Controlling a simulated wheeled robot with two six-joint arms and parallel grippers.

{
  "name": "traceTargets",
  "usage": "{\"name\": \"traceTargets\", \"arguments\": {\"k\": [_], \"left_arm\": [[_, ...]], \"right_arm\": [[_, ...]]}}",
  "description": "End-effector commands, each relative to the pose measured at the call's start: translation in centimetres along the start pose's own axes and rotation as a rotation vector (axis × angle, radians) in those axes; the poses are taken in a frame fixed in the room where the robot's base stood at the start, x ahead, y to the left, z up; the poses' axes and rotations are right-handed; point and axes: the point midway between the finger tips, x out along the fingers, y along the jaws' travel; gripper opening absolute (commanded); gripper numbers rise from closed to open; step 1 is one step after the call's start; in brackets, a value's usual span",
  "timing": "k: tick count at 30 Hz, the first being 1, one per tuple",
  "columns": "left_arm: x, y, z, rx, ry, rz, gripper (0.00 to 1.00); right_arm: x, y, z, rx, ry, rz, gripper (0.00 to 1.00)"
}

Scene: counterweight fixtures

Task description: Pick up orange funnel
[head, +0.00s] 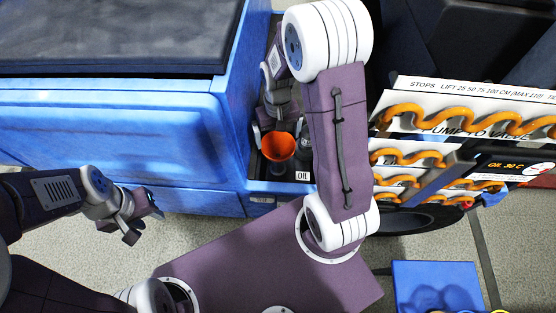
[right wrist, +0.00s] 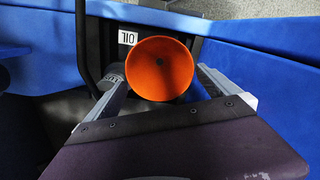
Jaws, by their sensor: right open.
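The orange funnel (head: 278,146) stands with its wide mouth up in a dark recess of the blue bench, beside a label reading "OIL" (head: 302,176). In the right wrist view the funnel (right wrist: 160,68) shows its round mouth and dark centre hole. My right gripper (right wrist: 162,82) is open, with one finger on each side of the funnel; I cannot tell whether they touch it. In the head view, my right arm reaches into the recess from above. My left gripper (head: 146,222) is open and empty, in front of the blue bench, away from the funnel.
Blue walls (head: 225,130) enclose the recess closely. A dark bottle-like object (head: 303,150) stands right of the funnel. A rack with orange coiled hoses (head: 430,120) is at the right. A blue box (head: 435,285) sits at the bottom right. Floor is clear near my left gripper.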

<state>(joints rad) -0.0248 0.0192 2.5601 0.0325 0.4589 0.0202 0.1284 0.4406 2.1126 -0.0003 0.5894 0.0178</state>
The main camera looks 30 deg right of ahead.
Motion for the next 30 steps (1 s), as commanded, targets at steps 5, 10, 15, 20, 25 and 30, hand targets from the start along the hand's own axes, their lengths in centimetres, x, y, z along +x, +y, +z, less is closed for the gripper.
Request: {"name": "traceTargets", "arguments": {"k": [5, 10, 15, 20, 25, 30], "left_arm": [[0.4, 0.0, 0.0, 0.000, 0.001, 0.000, 0.36], [1.6, 0.0, 0.1, 0.000, 0.001, 0.000, 0.36], [1.7, 0.0, 0.2, 0.000, 0.001, 0.000, 0.36], [3.4, -0.1, 0.3, 0.000, 0.000, 0.000, 0.36], [4.2, -0.1, 0.4, 0.000, 0.000, 0.000, 0.36], [3.9, -0.1, 0.4, 0.000, 0.000, 0.000, 0.36]], "right_arm": [[0.9, 0.0, 0.1, 0.000, -0.002, 0.000, 1.00], [3.6, 0.0, 0.1, -0.001, -0.002, 0.000, 1.00], [4.1, 0.0, 0.1, -0.001, 0.000, 0.000, 1.00], [6.8, 0.0, 0.3, -0.001, -0.002, 0.000, 1.00], [9.0, 0.0, 0.3, -0.001, -0.001, 0.000, 1.00], [8.8, 0.0, 0.3, -0.001, 0.001, 0.000, 1.00]]}}
